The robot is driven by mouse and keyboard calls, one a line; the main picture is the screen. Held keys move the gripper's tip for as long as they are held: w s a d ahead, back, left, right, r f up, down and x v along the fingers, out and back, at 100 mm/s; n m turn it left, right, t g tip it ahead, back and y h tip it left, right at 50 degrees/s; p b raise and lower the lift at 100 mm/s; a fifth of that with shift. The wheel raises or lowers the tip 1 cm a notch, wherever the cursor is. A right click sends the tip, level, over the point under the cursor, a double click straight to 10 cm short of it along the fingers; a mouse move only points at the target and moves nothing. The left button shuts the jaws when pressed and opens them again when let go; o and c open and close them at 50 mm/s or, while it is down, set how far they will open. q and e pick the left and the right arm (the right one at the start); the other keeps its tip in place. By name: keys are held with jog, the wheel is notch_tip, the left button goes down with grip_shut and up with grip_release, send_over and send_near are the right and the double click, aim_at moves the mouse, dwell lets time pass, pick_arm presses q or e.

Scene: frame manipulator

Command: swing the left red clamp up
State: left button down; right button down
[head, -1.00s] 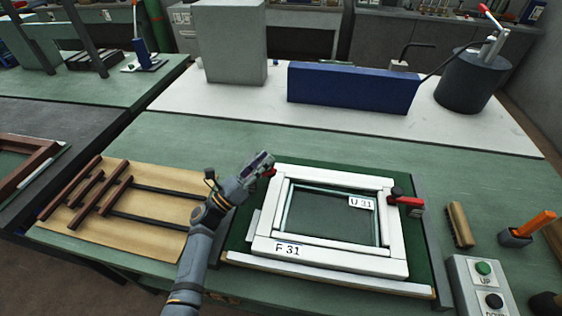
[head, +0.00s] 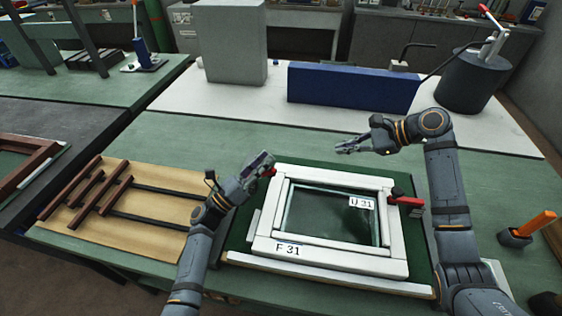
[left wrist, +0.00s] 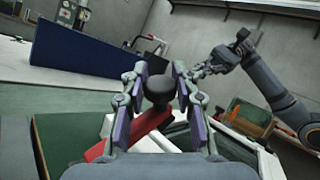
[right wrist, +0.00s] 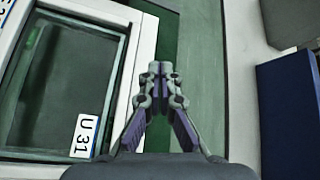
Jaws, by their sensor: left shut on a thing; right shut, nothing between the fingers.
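The left red clamp (head: 270,172) is at the upper left corner of the white frame (head: 262,244), mostly hidden by my left gripper (head: 262,163) in the head view. In the left wrist view its red arm (left wrist: 130,137) and black knob (left wrist: 159,90) show between the purple-padded fingers, and my left gripper is shut on the clamp. My right gripper (head: 346,147) is shut and empty above the far side of the frame. In the right wrist view its fingertips (right wrist: 162,70) meet over the green board beside the frame.
A second red clamp (head: 408,201) sits at the frame's right side. A blue block (head: 350,88) and a grey block (head: 232,42) stand behind. A wooden board with brown bars (head: 150,222) lies left. An orange-handled tool (head: 535,224) stands at the right.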

pick_arm(q)
jog(key=shift+f, duration=0.15)
pick_arm(e)
jog(key=s+a+f+g, duration=0.1)
jog(key=a, duration=0.3)
jog(key=s+a+f+m+g+y, duration=0.1)
jog(key=a, duration=0.4)
jog(key=a+f+g+y, duration=0.1)
jog(key=a+f, duration=0.1)
jog(key=a, duration=0.2)
jog(key=shift+s+a+m, duration=0.3)
jog(key=shift+s+m, duration=0.1)
jog(key=a, duration=0.3)
jog(key=shift+w+a+r, duration=0.2)
jog(key=shift+r, duration=0.1)
jog(key=shift+a+r, duration=0.1)
jog(key=shift+a, duration=0.25)
jog(key=shift+a, duration=0.1)
